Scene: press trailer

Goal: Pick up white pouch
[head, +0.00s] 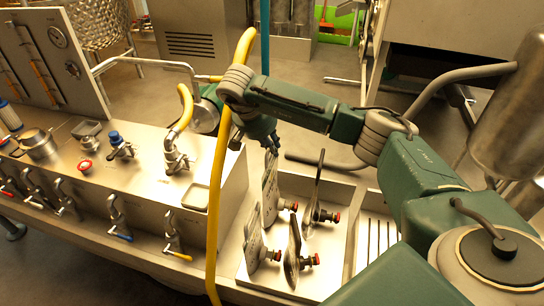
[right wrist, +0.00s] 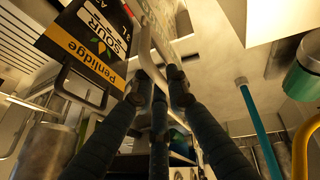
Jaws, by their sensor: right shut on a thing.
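My right gripper (head: 262,138) reaches down over the tray from the right and is shut on the top of a pale grey-white pouch (head: 270,186). In the right wrist view the fingers (right wrist: 160,88) close around the pale rim of this pouch (right wrist: 147,50), seen nearly edge-on. The pouch stands upright at the back left of the tray; whether its base touches the tray is hard to tell. My left gripper is not in view.
The metal tray (head: 333,268) also holds another pale pouch (head: 252,240) and two dark-edged ones (head: 318,185) (head: 292,255) with red-ended spouts. A dark labelled pouch (right wrist: 85,42) is close beside the fingers. A yellow hose (head: 218,200) hangs left of the tray.

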